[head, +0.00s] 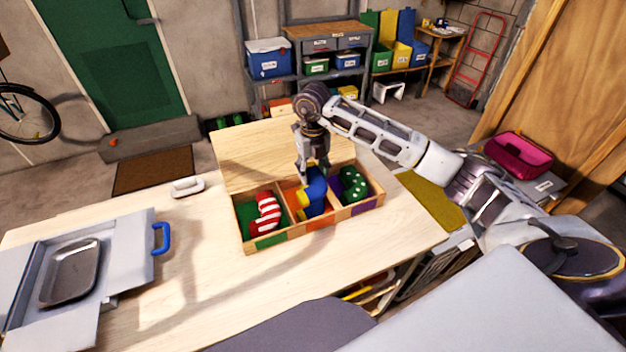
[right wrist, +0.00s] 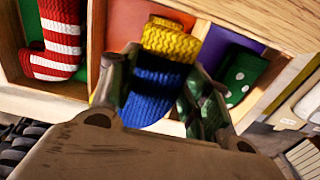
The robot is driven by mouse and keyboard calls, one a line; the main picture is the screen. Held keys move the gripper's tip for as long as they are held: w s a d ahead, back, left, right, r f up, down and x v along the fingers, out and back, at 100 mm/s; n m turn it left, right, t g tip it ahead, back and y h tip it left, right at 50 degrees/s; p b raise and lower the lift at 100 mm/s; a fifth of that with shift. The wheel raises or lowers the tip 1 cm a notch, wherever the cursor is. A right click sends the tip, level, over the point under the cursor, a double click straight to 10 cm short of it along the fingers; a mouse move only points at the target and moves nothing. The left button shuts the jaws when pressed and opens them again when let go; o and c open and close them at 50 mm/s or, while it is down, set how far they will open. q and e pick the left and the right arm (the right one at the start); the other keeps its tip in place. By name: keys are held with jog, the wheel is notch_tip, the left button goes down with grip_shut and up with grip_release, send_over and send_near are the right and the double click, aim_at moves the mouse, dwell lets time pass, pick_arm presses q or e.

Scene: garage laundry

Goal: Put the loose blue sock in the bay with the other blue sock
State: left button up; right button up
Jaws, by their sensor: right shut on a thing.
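A wooden tray (head: 347,211) with three bays stands on the table. Its middle bay, with an orange floor (right wrist: 137,15), has blue and yellow sock fabric in it. My right gripper (head: 314,174) points down over this bay and is shut on a blue sock (right wrist: 150,95) with a yellow cuff. In the head view, more blue and yellow (head: 311,208) shows just below the fingers; I cannot tell where one sock ends and another begins. The left bay holds a red-and-white striped sock (head: 267,213). The right bay holds a green dotted sock (head: 353,185). My left gripper is out of view.
An open grey case (head: 130,240) with a blue handle and a metal tray (head: 70,273) are at the table's left. A small white object (head: 187,187) lies near the back edge. The table in front of the wooden tray is clear.

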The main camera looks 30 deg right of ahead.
aim_at(313, 172)
jog(key=shift+f, duration=1.85)
jog(key=shift+f, duration=0.65)
jog(key=o, duration=1)
jog(key=shift+c, duration=0.2)
jog(key=shift+r, duration=0.15)
jog(key=shift+r, duration=0.8)
notch_tip(313, 172, up, 11)
jog(key=shift+r+b, duration=0.2)
jog(key=shift+b, duration=0.2)
